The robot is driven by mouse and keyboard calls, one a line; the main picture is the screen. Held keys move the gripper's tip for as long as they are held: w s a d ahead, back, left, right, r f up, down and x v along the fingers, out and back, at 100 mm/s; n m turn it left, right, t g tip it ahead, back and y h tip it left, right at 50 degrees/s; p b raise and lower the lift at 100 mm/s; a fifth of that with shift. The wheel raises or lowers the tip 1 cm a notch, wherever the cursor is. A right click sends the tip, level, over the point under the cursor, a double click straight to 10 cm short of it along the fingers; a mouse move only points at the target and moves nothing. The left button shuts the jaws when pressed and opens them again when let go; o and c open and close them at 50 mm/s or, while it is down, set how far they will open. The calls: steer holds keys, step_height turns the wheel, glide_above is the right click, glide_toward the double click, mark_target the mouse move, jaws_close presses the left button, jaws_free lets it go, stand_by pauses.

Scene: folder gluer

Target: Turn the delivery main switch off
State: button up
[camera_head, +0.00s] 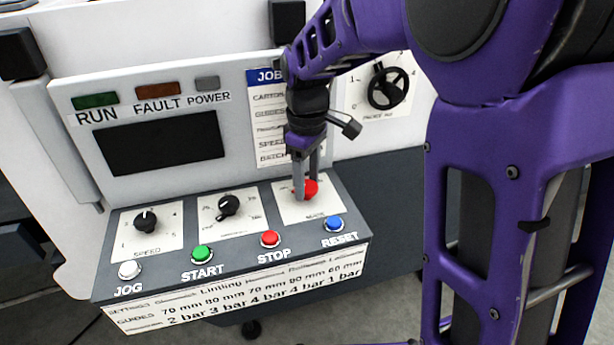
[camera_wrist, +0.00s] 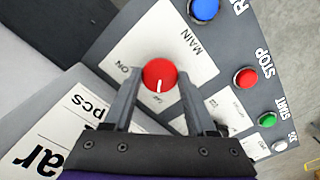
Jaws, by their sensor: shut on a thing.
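The main switch is a red round knob (camera_head: 311,188) on a white plate at the right end of the sloped control panel. In the wrist view the knob (camera_wrist: 158,74) has a white pointer line directed toward the bottom of the picture, at a small label I cannot read surely. "MAIN" and "ON" are printed on its plate (camera_wrist: 185,62). My gripper (camera_head: 305,189) reaches down from above and is shut on the knob. In the wrist view my gripper (camera_wrist: 158,77) has one finger on each side of it.
The panel also carries a speed knob (camera_head: 145,220), a second black knob (camera_head: 228,206), and jog (camera_head: 130,270), start (camera_head: 202,253), stop (camera_head: 269,239) and reset (camera_head: 334,223) buttons. A dark screen (camera_head: 163,141) stands behind. A black handwheel (camera_head: 388,89) is at the right.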

mark_target(307, 186)
steer(key=shift+n, duration=0.3)
steer(key=o, duration=1.4)
step_height(307, 186, up, 17)
steer(key=shift+r+p, duration=0.15)
steer(key=shift+p, duration=0.95)
